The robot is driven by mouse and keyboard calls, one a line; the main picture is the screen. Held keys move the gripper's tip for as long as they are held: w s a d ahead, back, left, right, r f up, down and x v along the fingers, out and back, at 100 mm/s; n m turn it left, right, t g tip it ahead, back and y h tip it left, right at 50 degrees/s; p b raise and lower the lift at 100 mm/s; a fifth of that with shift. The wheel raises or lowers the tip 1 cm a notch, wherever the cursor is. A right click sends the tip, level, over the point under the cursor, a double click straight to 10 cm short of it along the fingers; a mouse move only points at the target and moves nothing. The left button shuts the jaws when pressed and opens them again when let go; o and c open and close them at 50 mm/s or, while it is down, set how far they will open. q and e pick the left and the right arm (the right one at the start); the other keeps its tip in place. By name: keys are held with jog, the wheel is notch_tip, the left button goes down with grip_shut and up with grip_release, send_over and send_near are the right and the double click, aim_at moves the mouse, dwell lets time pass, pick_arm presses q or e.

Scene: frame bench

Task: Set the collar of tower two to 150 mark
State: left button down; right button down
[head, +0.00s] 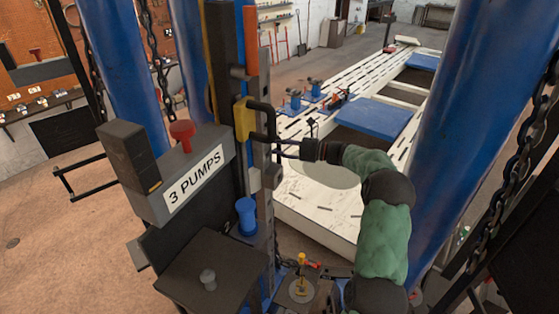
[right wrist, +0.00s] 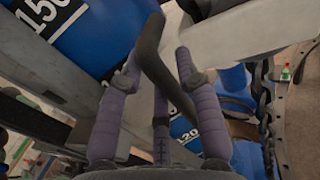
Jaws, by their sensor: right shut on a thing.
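In the head view a yellow collar (head: 243,119) sits on the upright dark post of a tower, with a bent black handle (head: 264,117) on its right side. My right gripper (head: 281,149), on the green-sleeved arm from the right, is at the lower end of this handle. In the right wrist view the purple fingers of my right gripper (right wrist: 157,60) stand on both sides of the dark bar of the handle and are shut on it. A blue surface there carries a 150 mark (right wrist: 46,14) and a lower 120 mark (right wrist: 185,136). Which mark the collar stands at is hidden. My left gripper is out of view.
A grey box labelled 3 PUMPS (head: 193,178) with a red knob (head: 182,131) is left of the post. A thick blue column (head: 465,120) and chain are close on the right. A white slotted frame bench (head: 310,213) with blue panels lies behind.

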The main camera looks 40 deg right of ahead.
jog(key=r+p, duration=0.1)
jog(key=r, duration=0.2)
jog(key=r+p, duration=0.1)
jog(key=r, duration=0.3)
jog(key=shift+a+r, duration=0.2)
jog(key=shift+r, duration=0.05)
jog(key=shift+f, duration=0.1)
jog(key=c, duration=1.2)
grip_release()
jog(key=shift+o, duration=1)
jog(key=shift+a, duration=0.1)
jog(key=shift+s+d, duration=0.15)
jog(key=shift+d, duration=0.15)
jog(key=v, duration=1.1)
jog(key=shift+s, duration=0.2)
jog(key=shift+d, duration=0.1)
